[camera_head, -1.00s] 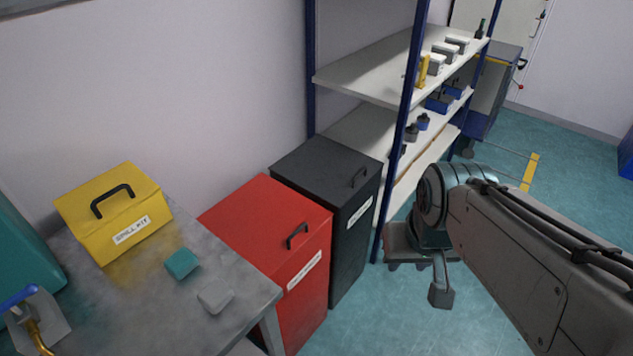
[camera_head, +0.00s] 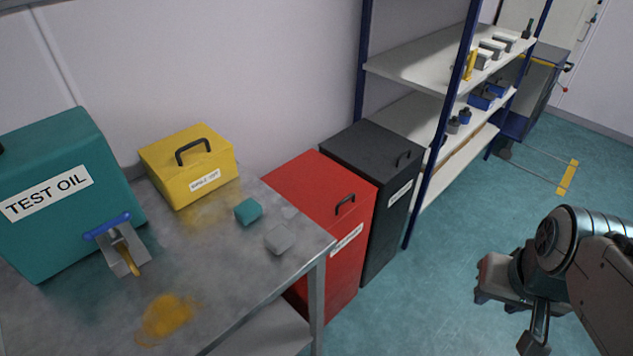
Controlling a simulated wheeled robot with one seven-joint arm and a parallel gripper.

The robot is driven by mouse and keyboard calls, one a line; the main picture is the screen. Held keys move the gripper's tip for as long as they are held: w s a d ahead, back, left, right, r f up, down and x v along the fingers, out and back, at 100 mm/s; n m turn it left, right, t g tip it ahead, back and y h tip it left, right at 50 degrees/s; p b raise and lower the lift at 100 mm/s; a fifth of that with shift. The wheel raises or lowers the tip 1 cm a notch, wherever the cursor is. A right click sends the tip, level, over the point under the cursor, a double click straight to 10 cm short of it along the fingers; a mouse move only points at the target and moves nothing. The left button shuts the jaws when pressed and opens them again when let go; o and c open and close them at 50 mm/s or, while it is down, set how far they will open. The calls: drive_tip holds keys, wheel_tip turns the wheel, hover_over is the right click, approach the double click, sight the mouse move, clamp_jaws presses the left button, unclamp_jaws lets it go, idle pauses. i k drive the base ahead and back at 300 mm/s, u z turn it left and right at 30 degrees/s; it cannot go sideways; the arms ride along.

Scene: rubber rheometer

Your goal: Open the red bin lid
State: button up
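The red bin (camera_head: 345,262) stands on the floor between the metal table and the black bin. Its red lid (camera_head: 308,187) is closed flat on top, with a dark handle (camera_head: 345,204) near the front right edge. A white label is on its front. My gripper (camera_head: 534,340) is at the lower right, well to the right of the red bin and touching nothing visible. Its fingers are small and partly cut off by the bottom edge, so their opening cannot be made out.
A black bin (camera_head: 374,152) with its lid closed touches or nearly touches the red one. A blue-framed shelf (camera_head: 420,62) stands behind. The metal table (camera_head: 225,262) at left holds a teal test oil can (camera_head: 62,225), a yellow kit box (camera_head: 188,165) and small blocks. Floor (camera_head: 440,290) is clear in front.

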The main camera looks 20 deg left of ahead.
sight(322, 189)
drive_tip(key=k, duration=0.4)
drive_tip(key=u, duration=1)
drive_tip(key=i, duration=1)
drive_tip(key=u, duration=1)
drive_tip(key=k, duration=0.6)
drive_tip(key=z, duration=1.05)
drive_tip(key=i, duration=0.5)
drive_tip(key=u, duration=0.05)
